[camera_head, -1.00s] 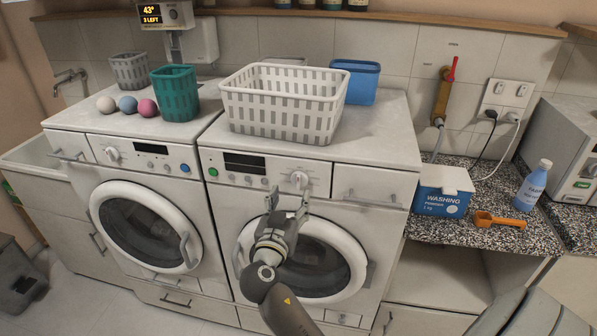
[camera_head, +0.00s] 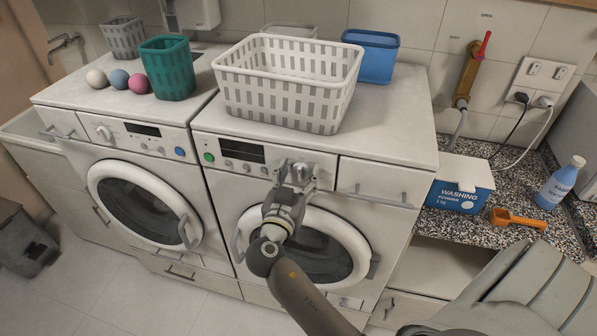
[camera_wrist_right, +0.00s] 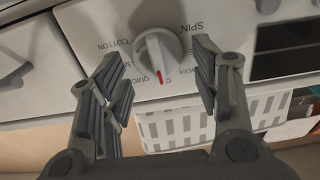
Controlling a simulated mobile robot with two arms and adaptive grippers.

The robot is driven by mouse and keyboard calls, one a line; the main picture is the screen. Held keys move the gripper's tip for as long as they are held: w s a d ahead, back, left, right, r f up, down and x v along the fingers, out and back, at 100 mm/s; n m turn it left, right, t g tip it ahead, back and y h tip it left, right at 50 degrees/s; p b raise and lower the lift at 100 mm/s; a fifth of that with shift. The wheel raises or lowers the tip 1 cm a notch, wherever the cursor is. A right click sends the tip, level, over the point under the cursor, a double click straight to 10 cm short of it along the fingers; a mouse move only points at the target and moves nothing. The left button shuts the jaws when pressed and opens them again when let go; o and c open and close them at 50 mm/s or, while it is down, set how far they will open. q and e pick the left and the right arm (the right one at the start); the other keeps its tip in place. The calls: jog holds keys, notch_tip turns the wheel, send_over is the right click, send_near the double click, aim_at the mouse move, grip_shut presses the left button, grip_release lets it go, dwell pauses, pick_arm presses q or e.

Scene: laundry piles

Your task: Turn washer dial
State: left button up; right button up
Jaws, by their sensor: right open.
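The washer dial (camera_wrist_right: 158,54) is a round light-grey knob with a red pointer mark, on the washer's front panel. Words such as SPIN, COTTON and QUICK are printed around it. In the head view the dial (camera_head: 302,172) is on the right-hand washer (camera_head: 340,153), partly hidden by my fingers. My right gripper (camera_head: 296,178) is open and empty in front of it. In the right wrist view the fingers of the right gripper (camera_wrist_right: 160,85) stand on either side of the dial, with a gap on both sides. The left gripper is not in view.
A white basket (camera_head: 285,85) and a blue bin (camera_head: 371,55) stand on the right-hand washer. The other washer (camera_head: 62,95) carries a green basket (camera_head: 167,68) and several balls. A washing powder box (camera_head: 460,185), orange scoop (camera_head: 517,219) and blue bottle (camera_head: 561,183) are on the speckled counter.

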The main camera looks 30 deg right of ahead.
jog(key=c, duration=0.9)
